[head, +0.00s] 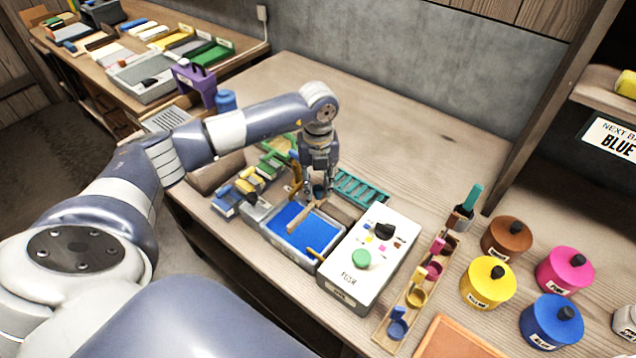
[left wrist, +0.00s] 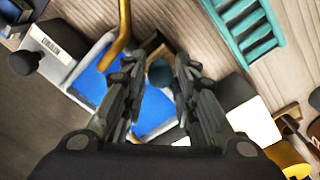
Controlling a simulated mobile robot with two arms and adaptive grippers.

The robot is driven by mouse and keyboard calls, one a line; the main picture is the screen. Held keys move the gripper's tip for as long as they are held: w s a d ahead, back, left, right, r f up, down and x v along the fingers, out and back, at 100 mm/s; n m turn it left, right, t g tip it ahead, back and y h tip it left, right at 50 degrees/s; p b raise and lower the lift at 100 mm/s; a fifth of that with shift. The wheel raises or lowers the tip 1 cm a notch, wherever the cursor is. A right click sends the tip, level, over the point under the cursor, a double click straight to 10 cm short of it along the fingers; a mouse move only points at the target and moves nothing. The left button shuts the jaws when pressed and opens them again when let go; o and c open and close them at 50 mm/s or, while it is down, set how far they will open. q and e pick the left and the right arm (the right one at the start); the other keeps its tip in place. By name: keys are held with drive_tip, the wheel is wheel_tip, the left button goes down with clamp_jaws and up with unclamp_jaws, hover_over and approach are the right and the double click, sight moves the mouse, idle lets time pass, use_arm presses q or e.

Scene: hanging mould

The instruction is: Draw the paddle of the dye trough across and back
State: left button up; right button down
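The dye trough (head: 277,240) is a pale tray filled with blue, in the middle of the head view and under the fingers in the left wrist view (left wrist: 92,75). Its wooden paddle (head: 303,217) lies across the blue; a brown end of it shows in the left wrist view (left wrist: 150,47). My left gripper (head: 318,188) points down over the trough's far side. In the left wrist view its fingers (left wrist: 160,78) stand apart, with a round dark-blue knob (left wrist: 159,72) between their tips. I cannot tell whether they touch it. My right gripper is out of view.
A white box with a green button (head: 361,259) stands right of the trough. A teal rack (head: 360,188) lies behind it, and yellow hooked bars rise at the trough. Several coloured pots, including a yellow one (head: 487,287), stand at the right. The table's back is clear.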

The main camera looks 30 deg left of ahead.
use_arm(q)
clamp_jaws()
drive_tip(key=shift+d, duration=0.1)
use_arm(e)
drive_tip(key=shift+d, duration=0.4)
use_arm(q)
drive_tip(key=d, duration=0.9)
drive_tip(key=shift+s+d, duration=0.15)
drive_tip(key=shift+s, duration=0.2)
drive_tip(key=o, duration=0.6)
unclamp_jaws()
drive_tip(key=shift+o, duration=0.6)
drive_tip(key=shift+d, duration=0.1)
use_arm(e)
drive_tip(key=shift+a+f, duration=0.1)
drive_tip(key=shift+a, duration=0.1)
